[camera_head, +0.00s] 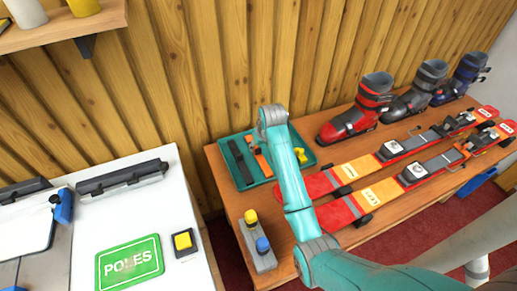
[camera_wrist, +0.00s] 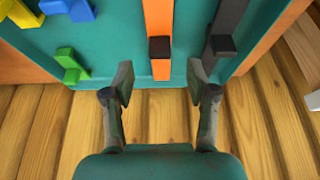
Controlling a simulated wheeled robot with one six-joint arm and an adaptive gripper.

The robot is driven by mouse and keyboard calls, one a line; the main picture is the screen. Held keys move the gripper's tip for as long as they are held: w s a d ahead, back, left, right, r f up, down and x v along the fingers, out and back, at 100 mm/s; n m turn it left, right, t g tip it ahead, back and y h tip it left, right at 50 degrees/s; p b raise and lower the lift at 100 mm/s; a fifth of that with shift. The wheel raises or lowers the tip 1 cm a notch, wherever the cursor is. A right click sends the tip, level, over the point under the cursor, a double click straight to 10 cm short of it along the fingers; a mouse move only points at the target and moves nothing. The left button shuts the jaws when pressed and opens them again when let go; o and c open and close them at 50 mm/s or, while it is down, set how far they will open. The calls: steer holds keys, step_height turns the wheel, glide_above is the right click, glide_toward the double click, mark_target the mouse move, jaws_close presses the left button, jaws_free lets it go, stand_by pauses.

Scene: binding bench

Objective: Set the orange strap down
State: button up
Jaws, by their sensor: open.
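The orange strap (camera_head: 263,162) lies in the teal tray (camera_head: 292,135) on the wooden bench, to the right of a dark strap (camera_head: 239,162). My arm partly covers it in the head view. In the wrist view the orange strap (camera_wrist: 158,20) shows with a dark buckle near its end. My gripper (camera_wrist: 160,84) is open and empty. Its fingertips stand apart on either side of the line of the strap's near end, over the tray's wall-side edge, and neither visibly touches it. In the head view my gripper's fingers are hidden behind my wrist.
Yellow, blue and green small pieces (camera_wrist: 72,65) lie in the tray beside the straps. Red skis (camera_head: 345,172) and ski boots (camera_head: 358,115) fill the bench to the right. A block with yellow and blue knobs (camera_head: 258,250) stands in front. The plank wall (camera_head: 230,60) is close behind.

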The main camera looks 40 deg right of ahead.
steer(key=v, duration=0.7)
stand_by(0.3)
steer(key=shift+s+f, duration=0.1)
steer(key=shift+s, duration=0.05)
